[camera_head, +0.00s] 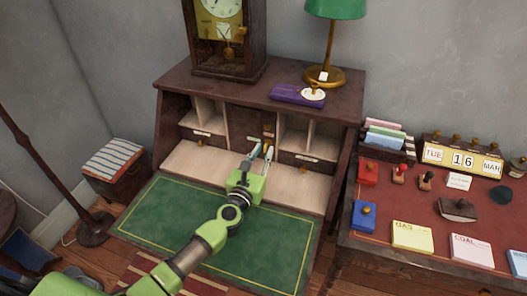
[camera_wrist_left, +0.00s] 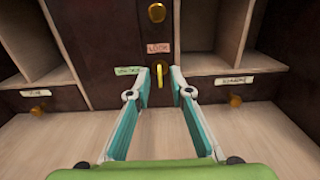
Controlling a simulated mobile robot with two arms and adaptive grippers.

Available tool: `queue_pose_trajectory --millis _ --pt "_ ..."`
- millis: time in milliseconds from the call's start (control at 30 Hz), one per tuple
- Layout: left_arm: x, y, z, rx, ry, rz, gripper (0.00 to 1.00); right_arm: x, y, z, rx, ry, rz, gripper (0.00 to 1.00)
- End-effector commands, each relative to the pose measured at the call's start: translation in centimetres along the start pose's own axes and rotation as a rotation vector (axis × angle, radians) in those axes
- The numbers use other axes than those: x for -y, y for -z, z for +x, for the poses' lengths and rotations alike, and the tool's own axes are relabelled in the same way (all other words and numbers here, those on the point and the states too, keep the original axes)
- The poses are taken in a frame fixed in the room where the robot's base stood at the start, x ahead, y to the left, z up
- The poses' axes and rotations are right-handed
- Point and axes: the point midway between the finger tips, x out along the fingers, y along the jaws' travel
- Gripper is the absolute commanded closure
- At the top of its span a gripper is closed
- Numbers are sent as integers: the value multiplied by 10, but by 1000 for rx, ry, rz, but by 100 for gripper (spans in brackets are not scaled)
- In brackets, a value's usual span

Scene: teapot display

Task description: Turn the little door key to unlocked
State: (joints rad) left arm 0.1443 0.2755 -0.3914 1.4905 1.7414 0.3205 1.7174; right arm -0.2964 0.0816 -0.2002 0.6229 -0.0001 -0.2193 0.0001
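The little door (camera_wrist_left: 115,35) is the dark panel in the middle of the desk's compartments, with a brass knob (camera_wrist_left: 157,12) on it. Below a pink label reading LOCK (camera_wrist_left: 158,47), a small yellow brass key (camera_wrist_left: 158,74) stands upright, pointing towards that label. A green label (camera_wrist_left: 130,71), seemingly UNLOCK, is to the key's left. My left gripper (camera_head: 260,150) is open in front of the door. In the left wrist view its fingertips (camera_wrist_left: 160,78) lie either side of the key, with visible gaps. My right gripper is not in view.
Small drawers with brass knobs (camera_wrist_left: 235,101) flank the key. The green writing surface (camera_head: 165,215) lies below my arm. A clock (camera_head: 222,45), purple box (camera_head: 290,95) and green lamp (camera_head: 336,8) stand on top. A red-topped desk (camera_head: 400,215) is at right.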

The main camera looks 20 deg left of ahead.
Motion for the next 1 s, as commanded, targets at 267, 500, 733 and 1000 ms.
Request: queue_pose_trajectory --millis 267,500,733,1000 --pt "0 0 9 -1 0 0 80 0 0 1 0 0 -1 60" --pt "0 0 9 0 0 1 100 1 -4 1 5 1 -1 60" --pt "0 0 9 0 0 2 100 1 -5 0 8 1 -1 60" --pt "0 -1 9 -1 -1 63 100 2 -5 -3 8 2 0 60"
